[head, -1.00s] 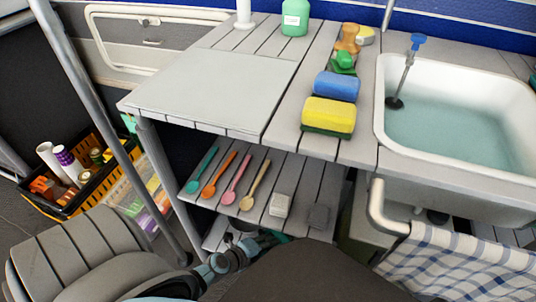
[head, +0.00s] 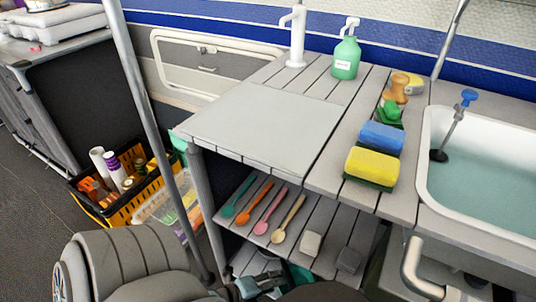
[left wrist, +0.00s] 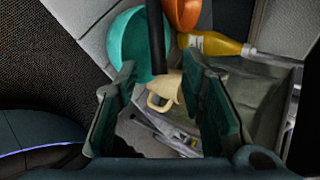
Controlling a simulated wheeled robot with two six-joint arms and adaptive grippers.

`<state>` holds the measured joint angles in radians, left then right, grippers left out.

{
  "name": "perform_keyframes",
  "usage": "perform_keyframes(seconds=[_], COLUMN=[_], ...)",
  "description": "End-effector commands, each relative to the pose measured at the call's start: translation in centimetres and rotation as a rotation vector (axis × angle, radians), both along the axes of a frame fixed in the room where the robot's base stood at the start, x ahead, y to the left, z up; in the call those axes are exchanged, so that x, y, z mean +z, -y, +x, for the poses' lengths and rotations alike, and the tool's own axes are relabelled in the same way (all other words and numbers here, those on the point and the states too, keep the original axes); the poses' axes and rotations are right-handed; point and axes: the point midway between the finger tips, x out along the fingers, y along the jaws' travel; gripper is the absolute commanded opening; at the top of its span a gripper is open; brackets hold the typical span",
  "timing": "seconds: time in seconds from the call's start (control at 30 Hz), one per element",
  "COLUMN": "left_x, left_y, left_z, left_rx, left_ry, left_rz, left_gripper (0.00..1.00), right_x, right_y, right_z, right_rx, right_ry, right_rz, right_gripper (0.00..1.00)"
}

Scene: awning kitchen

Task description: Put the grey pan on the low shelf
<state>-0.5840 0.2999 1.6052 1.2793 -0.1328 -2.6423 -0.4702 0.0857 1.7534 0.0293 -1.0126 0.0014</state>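I cannot make out a grey pan for certain in any view. The slatted shelf (head: 328,211) under the worktop holds several spoons, among them a teal one (head: 238,195), and two small grey blocks. A lower shelf (head: 246,262) shows partly below it. My left gripper (head: 262,284) is low at the front of the shelves, partly hidden by my arm. In the left wrist view its fingers (left wrist: 160,78) are apart. A cream mug (left wrist: 165,92) and a dark bar (left wrist: 156,38) show between or beyond them; I see nothing gripped. My right gripper is not in view.
A teal bowl (left wrist: 126,45), an orange bowl (left wrist: 183,12) and a yellow bottle (left wrist: 212,44) lie beyond the left fingers. A metal pole (head: 158,130) stands left of the shelves, near a yellow-black crate (head: 118,212). The sink (head: 482,165) is at right. The grey worktop panel (head: 262,130) is bare.

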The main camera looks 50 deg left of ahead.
Motion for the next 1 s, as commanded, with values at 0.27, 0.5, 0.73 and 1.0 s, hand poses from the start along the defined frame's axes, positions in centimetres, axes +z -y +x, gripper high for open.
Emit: perform_keyframes(seconds=[0.27, 0.5, 0.73, 1.0], left_x=[0.3, -4.6, -5.9, -6.0], left_y=[2.6, 5.9, 3.3, 3.3], left_z=[-1.9, -4.4, -6.2, -6.3], left_rx=[0.073, 0.758, 1.399, 1.436], left_ry=[-0.104, -0.576, -0.586, -0.577], left_rz=[-0.222, -0.725, -0.843, -0.850], left_gripper=[0.37, 0.37, 0.37, 0.37], right_x=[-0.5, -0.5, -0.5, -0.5], right_y=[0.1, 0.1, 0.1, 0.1], right_z=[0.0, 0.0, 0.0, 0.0], right_rx=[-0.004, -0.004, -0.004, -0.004], right_ry=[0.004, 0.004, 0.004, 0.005], right_rz=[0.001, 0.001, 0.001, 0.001], right_gripper=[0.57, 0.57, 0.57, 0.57])
